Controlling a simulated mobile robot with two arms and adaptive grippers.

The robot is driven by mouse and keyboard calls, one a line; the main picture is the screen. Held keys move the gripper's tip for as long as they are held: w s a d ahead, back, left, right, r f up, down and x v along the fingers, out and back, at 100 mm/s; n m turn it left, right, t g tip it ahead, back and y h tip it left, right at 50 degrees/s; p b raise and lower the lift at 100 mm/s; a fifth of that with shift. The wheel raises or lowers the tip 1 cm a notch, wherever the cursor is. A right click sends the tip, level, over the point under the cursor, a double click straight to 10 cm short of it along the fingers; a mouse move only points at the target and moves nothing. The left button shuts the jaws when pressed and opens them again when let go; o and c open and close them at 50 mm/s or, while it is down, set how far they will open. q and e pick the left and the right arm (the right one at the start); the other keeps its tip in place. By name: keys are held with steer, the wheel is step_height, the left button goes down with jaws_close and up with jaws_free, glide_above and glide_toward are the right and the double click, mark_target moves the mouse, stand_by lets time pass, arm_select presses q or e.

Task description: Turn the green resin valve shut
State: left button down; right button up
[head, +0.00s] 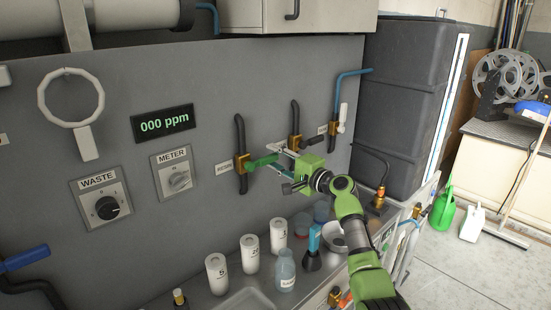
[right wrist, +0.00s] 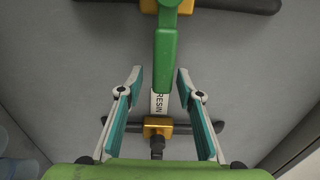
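The green valve handle (head: 262,161) sticks out to the right from a brass valve body (head: 241,163) on a vertical black pipe, so it lies crosswise to the pipe. It also shows in the right wrist view (right wrist: 166,58). My right gripper (head: 274,161) is at the handle's free end. In the right wrist view my right gripper (right wrist: 160,76) has its teal-padded fingers spread, with the handle's end between them and a gap on both sides. My left gripper is not in view.
Another brass valve (head: 295,142) with a dark handle stands just right of the green one. A white-handled valve (head: 342,118) is further right. White canisters (head: 249,254) and a bottle (head: 285,270) stand on the counter below. A dark tank (head: 400,100) is at the right.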

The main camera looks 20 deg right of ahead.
steer(key=v, duration=1.2)
stand_by(0.4)
